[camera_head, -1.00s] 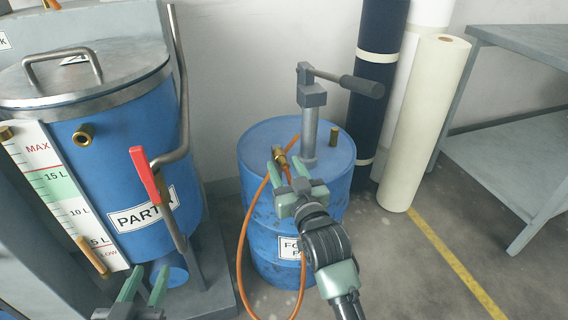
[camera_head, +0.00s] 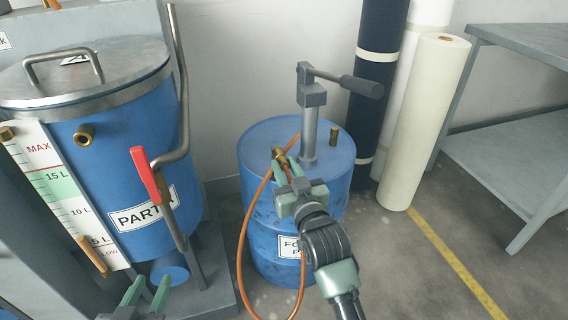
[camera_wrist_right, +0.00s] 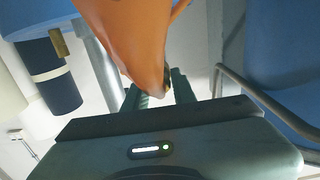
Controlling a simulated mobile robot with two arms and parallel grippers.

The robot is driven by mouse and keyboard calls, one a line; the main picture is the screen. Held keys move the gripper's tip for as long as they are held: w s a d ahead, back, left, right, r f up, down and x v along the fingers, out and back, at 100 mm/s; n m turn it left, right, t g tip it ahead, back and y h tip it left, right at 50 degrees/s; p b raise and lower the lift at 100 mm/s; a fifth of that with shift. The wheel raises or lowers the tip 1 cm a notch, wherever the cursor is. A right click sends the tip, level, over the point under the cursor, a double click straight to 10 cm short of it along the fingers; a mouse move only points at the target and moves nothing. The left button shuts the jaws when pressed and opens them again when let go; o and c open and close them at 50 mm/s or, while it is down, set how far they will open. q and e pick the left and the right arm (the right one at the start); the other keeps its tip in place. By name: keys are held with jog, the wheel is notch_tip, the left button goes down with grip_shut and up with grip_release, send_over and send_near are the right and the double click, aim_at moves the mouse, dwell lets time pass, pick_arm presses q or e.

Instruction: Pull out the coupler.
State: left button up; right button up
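The brass coupler (camera_head: 279,153) is at the end of the orange hose (camera_head: 241,245), in front of the pump column on the blue drum. My right gripper (camera_head: 283,161) has its fingertips at the coupler, one finger on each side. In the right wrist view the hose covers much of the space between my right fingers (camera_wrist_right: 157,86), and only a bit of brass (camera_wrist_right: 167,78) shows; I cannot tell whether they grip it. My left gripper (camera_head: 148,284) is open and empty at the bottom left, below the blue tank.
The blue drum (camera_head: 262,215) carries a hand pump (camera_head: 311,125) and a small brass cap (camera_head: 334,135). A blue tank (camera_head: 118,160) with a red-handled lever (camera_head: 146,176) stands at left. Fabric rolls (camera_head: 423,125) and a grey table (camera_head: 515,140) are at right. The floor before them is clear.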

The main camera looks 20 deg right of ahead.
grip_shut()
dwell(0.5)
jog(key=shift+r, duration=0.1)
dwell(0.7)
